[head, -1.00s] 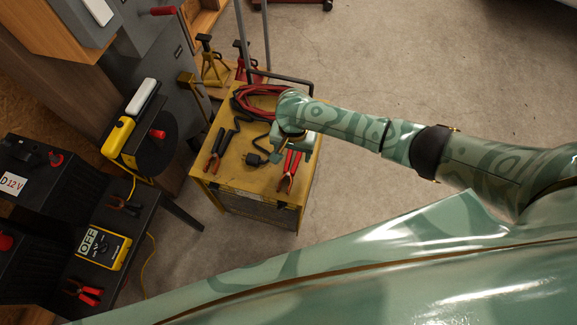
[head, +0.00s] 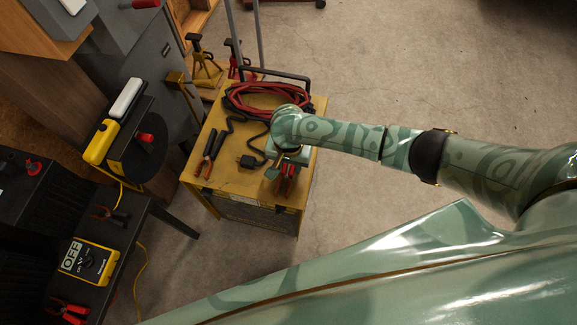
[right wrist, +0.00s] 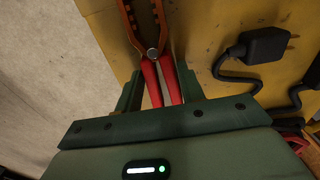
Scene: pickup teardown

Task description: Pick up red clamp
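The red clamp (head: 288,186) lies on the yellow box top, near its front right edge, partly hidden under my right gripper (head: 284,172). In the right wrist view, the clamp (right wrist: 160,82) has red handles, and its orange toothed jaws point away from the gripper. My right gripper (right wrist: 159,85) is open, with one finger on each side of the red handles. Gaps show between the fingers and handles; whether the fingertips touch the box cannot be told. My left gripper is not in view.
A black-handled clamp (head: 208,160) and a black plug (head: 252,160) lie left on the yellow box (head: 235,180). Coiled red cable (head: 262,99) lies toward its back. A dark bench with a yellow meter (head: 85,262) and another red clamp (head: 68,311) stands at left.

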